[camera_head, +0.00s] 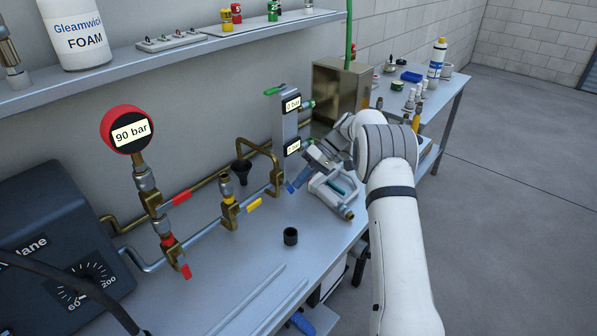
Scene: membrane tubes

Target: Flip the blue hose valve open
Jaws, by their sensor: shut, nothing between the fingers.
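A blue lever (301,179), which looks like the hose valve's handle, sits at the right end of the pipework, beside the silver pipe. It slants, and its valve body is partly hidden behind my arm and the grey parts there. My gripper (311,161) is just above and to the right of the blue lever, at the end of the white arm coming from the right. Its fingers are small and dark in this view and hold nothing. I cannot tell whether they touch the lever.
A yellow-handled valve (254,205), a red-handled valve (182,198) and a gauge reading 90 bar (128,130) stand to the left. A grey panel (291,120) rises behind the lever.

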